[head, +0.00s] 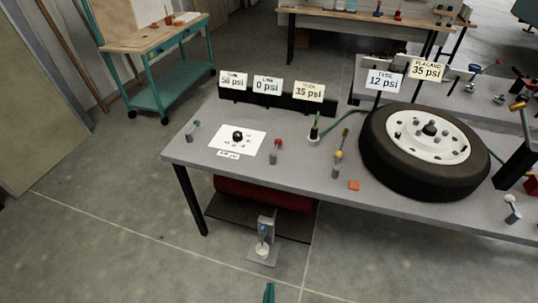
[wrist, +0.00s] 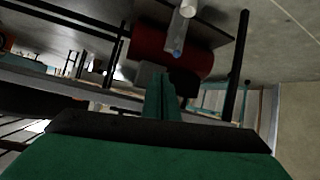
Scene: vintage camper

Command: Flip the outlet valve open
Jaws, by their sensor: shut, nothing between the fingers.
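No label legibly names the outlet valve. My gripper (head: 269,292) shows as a green tip at the bottom edge, apart from the bracket. In the wrist view its green fingers (wrist: 160,95) are shut and empty, with the tank (wrist: 170,52) beyond.
A spare wheel (head: 428,150) lies on the bench's right half. Gauge signs reading 56, 0 and 35 psi (head: 268,86) stand at its back. The bench's black leg (head: 190,200) is at the left. A teal cart (head: 160,85) stands behind. Floor in front is clear.

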